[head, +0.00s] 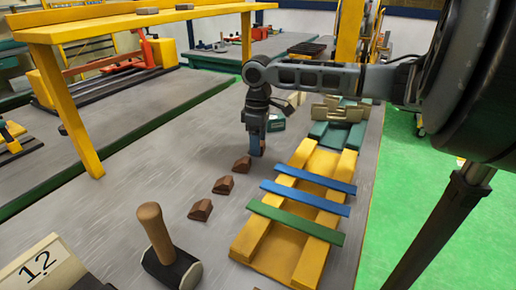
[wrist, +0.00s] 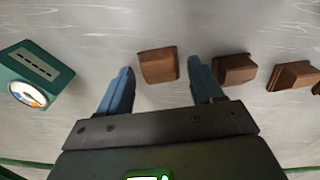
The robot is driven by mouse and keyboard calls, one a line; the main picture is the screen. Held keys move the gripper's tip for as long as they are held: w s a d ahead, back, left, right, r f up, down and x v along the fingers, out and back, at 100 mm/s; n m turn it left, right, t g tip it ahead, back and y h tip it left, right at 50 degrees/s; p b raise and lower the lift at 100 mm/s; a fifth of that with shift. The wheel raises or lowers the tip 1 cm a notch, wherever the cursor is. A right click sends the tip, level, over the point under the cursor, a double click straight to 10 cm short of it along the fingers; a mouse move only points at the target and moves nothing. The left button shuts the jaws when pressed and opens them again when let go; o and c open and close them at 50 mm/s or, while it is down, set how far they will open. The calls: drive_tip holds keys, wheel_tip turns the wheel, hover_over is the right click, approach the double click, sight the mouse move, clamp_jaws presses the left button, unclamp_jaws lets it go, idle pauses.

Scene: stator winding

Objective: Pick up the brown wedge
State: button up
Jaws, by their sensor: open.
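Several brown wedges stand in a row on the grey bench top. In the head view three show clearly: a near one (head: 201,210), a middle one (head: 223,186) and a far one (head: 242,164). My gripper (head: 256,150) points down at the far end of the row, and a sliver of brown beside its fingers is mostly hidden. In the wrist view one brown wedge (wrist: 158,66) lies between my two open blue fingers, with space on both sides. Other wedges (wrist: 234,69) (wrist: 293,76) lie to the right, the first close beside the right finger. Nothing is held.
A teal box with a dial (wrist: 40,75) stands left of the fingers. In the head view a yellow frame with blue and green bars (head: 250,240) lies right of the row. A mallet (head: 165,252) stands in front. A yellow shelf (head: 130,24) is behind left.

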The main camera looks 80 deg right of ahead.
drive_tip(key=shift+f, duration=0.2)
drive_tip(key=c, duration=1.1)
drive_tip(key=shift+c, duration=0.2)
drive_tip(key=shift+r, duration=0.2)
